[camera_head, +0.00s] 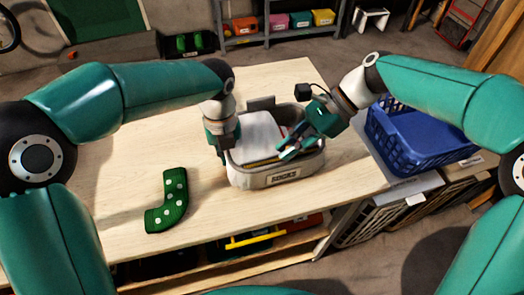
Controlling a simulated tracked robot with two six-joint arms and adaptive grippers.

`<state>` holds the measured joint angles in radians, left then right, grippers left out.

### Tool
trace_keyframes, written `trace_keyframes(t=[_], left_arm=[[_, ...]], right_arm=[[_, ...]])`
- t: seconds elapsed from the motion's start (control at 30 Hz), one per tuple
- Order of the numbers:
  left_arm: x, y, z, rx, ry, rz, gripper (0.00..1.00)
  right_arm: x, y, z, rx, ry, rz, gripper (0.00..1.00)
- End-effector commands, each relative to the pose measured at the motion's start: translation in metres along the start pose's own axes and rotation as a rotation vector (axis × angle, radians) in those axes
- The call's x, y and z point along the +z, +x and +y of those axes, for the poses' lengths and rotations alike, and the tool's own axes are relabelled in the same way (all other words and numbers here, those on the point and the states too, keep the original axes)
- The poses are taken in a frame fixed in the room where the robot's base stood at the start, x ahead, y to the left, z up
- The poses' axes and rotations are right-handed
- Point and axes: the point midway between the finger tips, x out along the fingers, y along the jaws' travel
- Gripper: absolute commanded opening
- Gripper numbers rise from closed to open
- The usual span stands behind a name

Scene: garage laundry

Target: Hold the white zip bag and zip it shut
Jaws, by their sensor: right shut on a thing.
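The white zip bag (305,166) looks like a pale, round-cornered container with a label on its front, standing on the table. A white sheet or flap (260,130) and some coloured edges show in its open top. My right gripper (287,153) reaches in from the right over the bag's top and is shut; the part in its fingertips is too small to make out. My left gripper (226,147) points down at the bag's left end, close against it. Its fingertips are hidden, so I cannot tell whether it is open or shut.
A green sock-like piece with white dots (168,200) lies on the wooden table (120,190) left of the bag. A blue basket (415,140) stands off the table's right side. Several coloured bins sit on a shelf at the back. The table's left part is mostly clear.

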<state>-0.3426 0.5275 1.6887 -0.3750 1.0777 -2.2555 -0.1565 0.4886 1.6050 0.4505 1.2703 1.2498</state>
Motion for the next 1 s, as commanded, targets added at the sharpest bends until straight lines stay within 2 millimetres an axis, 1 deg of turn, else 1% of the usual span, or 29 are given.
trace_keyframes(t=[0.03,0.1,0.3,0.47,0.77,0.8,0.87,0.9,0.93,1.0], left_arm=[[0.000,0.001,0.001,0.005,0.001,0.002,0.00],[0.000,0.001,0.001,0.005,0.001,0.002,0.00],[0.000,0.001,0.001,0.005,0.001,0.002,0.00],[0.000,0.001,0.001,0.005,0.001,0.002,0.00],[0.000,0.002,0.002,0.008,0.001,0.003,0.00],[0.000,0.002,0.002,0.008,0.001,0.003,0.00],[0.000,0.002,0.003,0.008,0.001,0.003,0.00],[0.000,0.002,0.002,0.008,0.001,0.003,0.00],[0.000,0.002,0.002,0.008,0.001,0.003,0.00],[0.000,0.002,0.002,0.007,0.001,0.003,0.00]], right_arm=[[-0.010,-0.010,-0.001,-0.007,0.003,0.001,0.00],[-0.021,-0.021,-0.001,-0.007,0.003,0.001,0.00],[-0.041,-0.041,-0.001,-0.005,0.001,0.001,0.00],[-0.047,-0.047,0.000,-0.003,-0.001,0.002,0.00],[-0.048,-0.048,0.000,-0.003,0.000,0.004,0.00],[-0.048,-0.048,0.000,-0.004,0.000,0.004,0.17],[-0.048,-0.047,0.000,-0.003,0.000,0.004,0.27],[-0.048,-0.047,0.000,-0.003,0.000,0.003,0.34],[-0.047,-0.047,0.000,-0.003,0.000,0.003,0.38],[-0.047,-0.047,0.000,-0.002,0.000,0.002,0.38]])
